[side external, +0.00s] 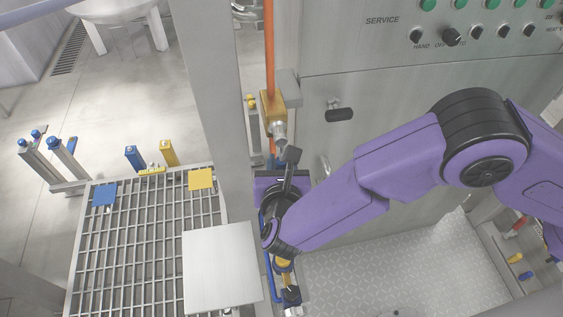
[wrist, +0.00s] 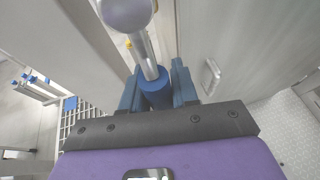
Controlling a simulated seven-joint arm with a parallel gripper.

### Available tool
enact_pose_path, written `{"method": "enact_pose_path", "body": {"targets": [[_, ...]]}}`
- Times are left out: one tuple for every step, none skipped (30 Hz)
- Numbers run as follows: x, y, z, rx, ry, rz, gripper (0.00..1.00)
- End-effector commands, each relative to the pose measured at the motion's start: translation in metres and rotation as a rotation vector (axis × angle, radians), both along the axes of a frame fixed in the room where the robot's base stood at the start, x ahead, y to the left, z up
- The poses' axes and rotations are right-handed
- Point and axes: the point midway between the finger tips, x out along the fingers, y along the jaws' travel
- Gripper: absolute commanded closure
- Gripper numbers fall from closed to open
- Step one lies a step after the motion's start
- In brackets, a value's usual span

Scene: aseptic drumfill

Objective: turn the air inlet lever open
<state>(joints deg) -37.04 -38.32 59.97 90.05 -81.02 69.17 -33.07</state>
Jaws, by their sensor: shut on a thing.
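The lever in the wrist view is a metal rod (wrist: 147,55) with a blue sleeve (wrist: 156,92) at its near end and a rounded silver end (wrist: 127,12) at the top. My gripper (wrist: 157,84) has its two dark blue fingers on either side of the blue sleeve and is shut on it. In the side external view my gripper (side external: 288,160) is just below a brass valve block (side external: 273,111) with a silver stub (side external: 279,131). The lever's sleeve is hidden there by my gripper, and I cannot tell the lever's exact angle.
A steel cabinet (side external: 400,110) with a black handle (side external: 340,114) stands right of the valve. An upright steel post (side external: 207,80) is close on the left. A grating (side external: 140,235) and a pale square plate (side external: 220,268) lie lower left. An orange pipe (side external: 270,50) rises above the valve.

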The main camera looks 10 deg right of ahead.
Motion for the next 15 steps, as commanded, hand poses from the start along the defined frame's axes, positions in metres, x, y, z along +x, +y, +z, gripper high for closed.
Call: {"method": "enact_pose_path", "body": {"targets": [[-0.0003, -0.0019, -0.0002, -0.011, -0.001, -0.001, 1.0], [-0.0003, -0.0019, -0.0002, -0.01, -0.001, -0.002, 0.61], [-0.0002, -0.0018, -0.0002, -0.009, -0.001, -0.002, 0.5], [-0.0002, -0.0018, -0.0003, -0.009, -0.001, -0.002, 0.5], [-0.0001, -0.0017, -0.0003, -0.008, -0.001, -0.002, 0.5], [-0.0001, -0.0015, -0.0002, -0.007, -0.001, -0.001, 0.5], [-0.0001, -0.0015, -0.0002, -0.006, -0.001, -0.002, 0.5], [0.0, -0.0014, -0.0002, -0.006, -0.001, -0.002, 0.5], [0.0, -0.0013, -0.0002, -0.006, -0.001, -0.002, 0.5], [0.0, -0.0012, -0.0002, -0.005, -0.001, -0.001, 0.5], [-0.0001, -0.0012, 0.0, -0.004, -0.001, -0.002, 0.5], [-0.0007, -0.0009, 0.0002, -0.004, -0.001, -0.002, 0.5], [-0.0017, -0.0005, 0.0007, -0.004, -0.001, -0.001, 0.5], [-0.0031, -0.0001, 0.0013, -0.004, 0.0, -0.001, 0.5], [-0.0059, 0.0007, 0.0024, -0.003, 0.0, 0.0, 0.5]]}}
